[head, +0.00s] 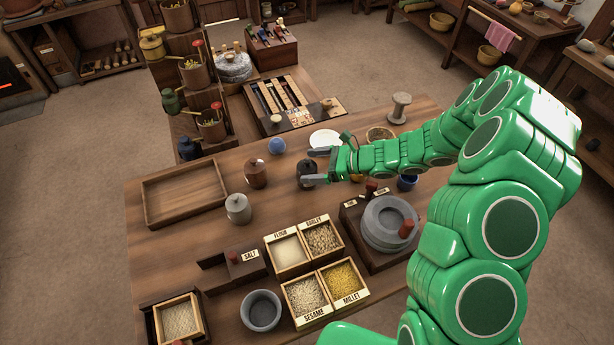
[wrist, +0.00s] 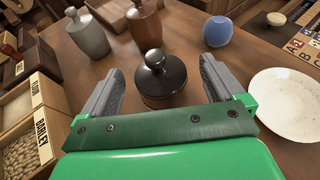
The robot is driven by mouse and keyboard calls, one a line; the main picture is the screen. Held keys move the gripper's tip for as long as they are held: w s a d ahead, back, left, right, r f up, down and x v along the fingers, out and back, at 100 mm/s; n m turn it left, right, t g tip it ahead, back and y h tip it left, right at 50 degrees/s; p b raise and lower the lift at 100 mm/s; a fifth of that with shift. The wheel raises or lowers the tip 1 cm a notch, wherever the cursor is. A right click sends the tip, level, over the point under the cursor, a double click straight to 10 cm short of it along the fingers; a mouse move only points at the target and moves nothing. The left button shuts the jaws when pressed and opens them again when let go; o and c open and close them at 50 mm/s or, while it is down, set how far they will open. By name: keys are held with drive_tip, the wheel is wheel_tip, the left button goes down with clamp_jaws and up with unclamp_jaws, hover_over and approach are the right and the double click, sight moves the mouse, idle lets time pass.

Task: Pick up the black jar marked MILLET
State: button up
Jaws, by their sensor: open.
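The black jar (head: 306,176), round with a knobbed lid, stands upright on the wooden table. In the wrist view the jar (wrist: 163,82) shows between my two grey fingers, with a gap on each side. No marking can be read on it in either view. My gripper (head: 316,166) is open and empty, reaching in from the right at the jar; one finger partly overlaps the jar in the head view. My gripper also shows in the wrist view (wrist: 158,72).
A brown jar (head: 256,173), a grey jar (head: 238,208) and a blue pot (head: 277,146) stand near. A white plate (head: 325,137) lies behind my gripper. A MILLET label (head: 351,298) is on a box of yellow grain. A wooden tray (head: 148,205) is at left.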

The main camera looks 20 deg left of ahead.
drive_tip(key=shift+x, duration=1.95)
drive_tip(key=shift+c, duration=0.2)
drive_tip(key=c, duration=1.3)
drive_tip(key=shift+o, duration=0.2)
